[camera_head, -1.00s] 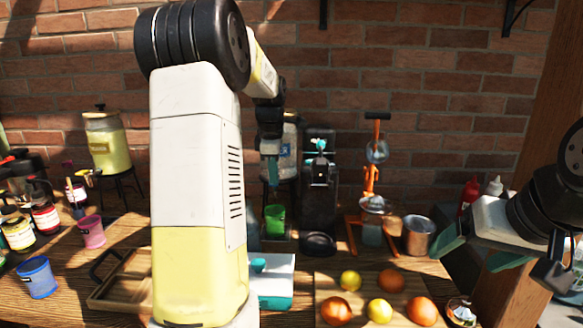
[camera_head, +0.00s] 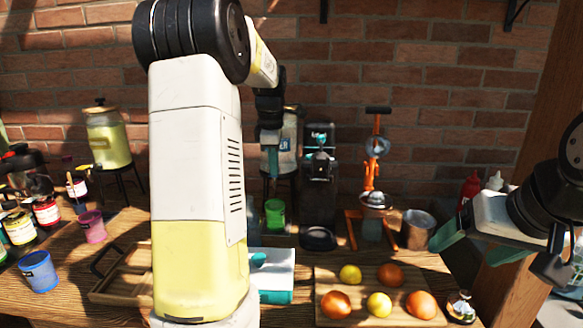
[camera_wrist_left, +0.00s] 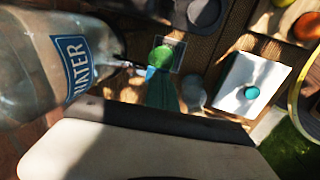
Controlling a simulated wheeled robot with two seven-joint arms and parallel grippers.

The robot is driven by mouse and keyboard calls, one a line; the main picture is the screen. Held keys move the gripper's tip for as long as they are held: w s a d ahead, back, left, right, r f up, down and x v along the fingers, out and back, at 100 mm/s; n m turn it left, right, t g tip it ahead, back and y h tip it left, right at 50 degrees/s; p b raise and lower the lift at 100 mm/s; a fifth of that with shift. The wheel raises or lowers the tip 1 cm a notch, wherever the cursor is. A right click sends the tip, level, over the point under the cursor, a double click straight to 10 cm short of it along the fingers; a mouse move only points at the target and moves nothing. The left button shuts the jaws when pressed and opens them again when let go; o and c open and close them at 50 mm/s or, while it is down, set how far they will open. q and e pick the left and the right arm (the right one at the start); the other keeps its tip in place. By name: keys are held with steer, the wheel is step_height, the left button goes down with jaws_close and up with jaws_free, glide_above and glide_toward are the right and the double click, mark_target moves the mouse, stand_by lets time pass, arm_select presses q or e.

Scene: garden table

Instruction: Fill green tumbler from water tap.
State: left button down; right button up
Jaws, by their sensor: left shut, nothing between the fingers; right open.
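The green tumbler (camera_head: 275,213) stands upright below the water dispenser (camera_head: 287,145), at the back of the table. In the left wrist view the tumbler (camera_wrist_left: 162,56) is seen from above, and the glass dispenser with its "WATER" label (camera_wrist_left: 75,55) is at the left. My left gripper (camera_head: 271,178) is shut and empty at the tap, above the tumbler. Contact with the tap and the water level are unclear. My right gripper (camera_head: 478,248) is open and empty at the right.
A white-and-teal box (camera_head: 273,275) sits in front of the tumbler. A board (camera_head: 330,283) with fruit lies to its right. A coffee machine (camera_head: 320,180), an orange press (camera_head: 372,175) and a metal pot (camera_head: 416,230) stand behind. A wooden tray (camera_head: 118,290), cups and jars are at left.

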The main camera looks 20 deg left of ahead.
arm_select(q)
steer(key=shift+r, duration=0.25)
steer(key=v, duration=0.7)
steer(key=shift+r, duration=0.4)
steer(key=shift+s, duration=0.1)
steer(key=s+d+f+m+t+h, duration=0.1)
steer(key=s+d+f+m+t, duration=0.1)
steer(key=s+d+m, duration=0.5)
steer(key=s+d+f+m+t+h, duration=0.1)
steer(key=s+d+f+m, duration=0.3)
steer(key=s+m, duration=1)
steer(key=s+d, duration=0.3)
steer(key=s, duration=0.2)
steer(key=shift+m+t+h, duration=0.3)
steer(key=shift+t+h, duration=0.1)
